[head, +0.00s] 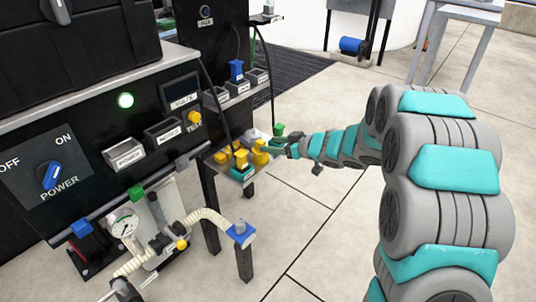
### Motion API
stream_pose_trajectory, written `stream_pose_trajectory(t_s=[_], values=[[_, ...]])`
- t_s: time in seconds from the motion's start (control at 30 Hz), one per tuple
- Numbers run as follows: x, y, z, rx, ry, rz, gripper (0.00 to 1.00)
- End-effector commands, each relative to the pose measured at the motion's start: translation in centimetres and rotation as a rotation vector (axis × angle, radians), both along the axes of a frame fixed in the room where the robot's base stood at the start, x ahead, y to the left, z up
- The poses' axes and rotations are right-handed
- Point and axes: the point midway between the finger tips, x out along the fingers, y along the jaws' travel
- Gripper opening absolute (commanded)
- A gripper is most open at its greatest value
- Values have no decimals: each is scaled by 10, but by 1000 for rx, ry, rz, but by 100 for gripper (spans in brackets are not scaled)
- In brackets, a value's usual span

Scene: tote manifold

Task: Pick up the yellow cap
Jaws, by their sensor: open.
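Several small yellow pieces stand close together on a small grey shelf (245,179) at the middle of the head view. One is a yellow piece (241,159) on a teal-green base, and another is a rounded yellow piece (260,157) nearer my gripper. I cannot tell for sure which is the yellow cap. My gripper (272,148) reaches in from the right and is beside the rounded yellow piece. Its jaws are open, small in view and partly lost among the pieces. I cannot tell whether they touch anything.
A gauge (124,225) and pale hose (208,214) stand in front. The floor at right is open.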

Motion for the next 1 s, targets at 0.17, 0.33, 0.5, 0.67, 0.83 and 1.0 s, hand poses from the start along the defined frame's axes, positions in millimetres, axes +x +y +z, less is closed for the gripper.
stream_pose_trajectory(t_s=[0.17,0.33,0.5,0.67,0.83,1.0], values=[[6,12,-7,2,3,7,62],[15,23,-13,1,3,4,62],[24,41,-18,2,-1,6,62],[34,56,-26,0,2,3,62],[39,62,-29,-1,3,1,62],[40,62,-28,-1,2,1,62]])
